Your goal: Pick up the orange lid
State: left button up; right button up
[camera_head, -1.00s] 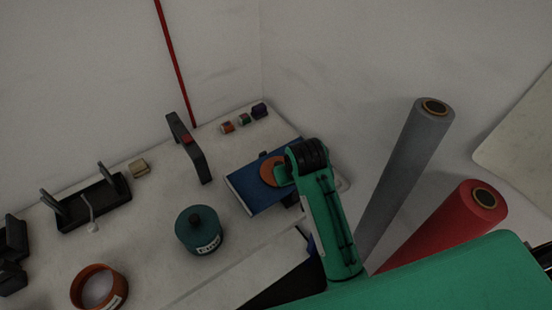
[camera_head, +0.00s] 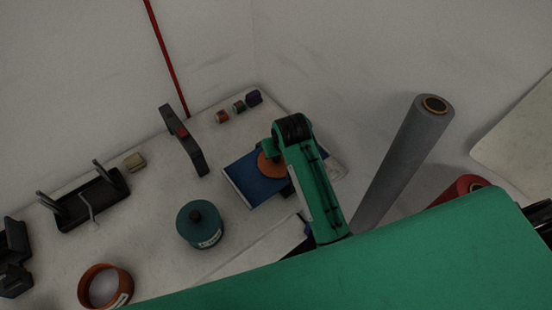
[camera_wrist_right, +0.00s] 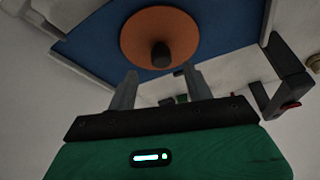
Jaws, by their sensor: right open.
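The orange lid (camera_head: 268,168) lies on a blue board (camera_head: 241,186) on the table, partly hidden by my right arm in the head view. In the right wrist view the lid (camera_wrist_right: 176,31) is a round orange disc with a dark knob (camera_wrist_right: 161,55), lying on the blue surface (camera_wrist_right: 98,44). My right gripper (camera_wrist_right: 160,76) is open and empty, its two fingers pointing towards the lid, with the knob between and beyond the fingertips. In the head view its fingers are hidden behind my arm. My left gripper is not in view.
A teal lidded pot (camera_head: 199,226) and an open orange container (camera_head: 104,287) stand on the table (camera_head: 165,205). A black upright stand (camera_head: 186,143) is left of the board. Small spools (camera_head: 238,106) line the back edge. Grey (camera_head: 405,155) and red (camera_head: 462,189) rolls stand at right.

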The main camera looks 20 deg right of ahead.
aim_at(276, 159)
jog(key=shift+p+x, duration=0.8)
jog(key=shift+x, duration=1.05)
jog(key=shift+a+f, duration=0.1)
jog(key=shift+f, duration=0.25)
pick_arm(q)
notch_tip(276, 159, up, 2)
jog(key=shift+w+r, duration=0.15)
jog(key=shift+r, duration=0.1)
pick_arm(e)
jog(key=shift+c, duration=0.2)
jog(key=c, duration=1)
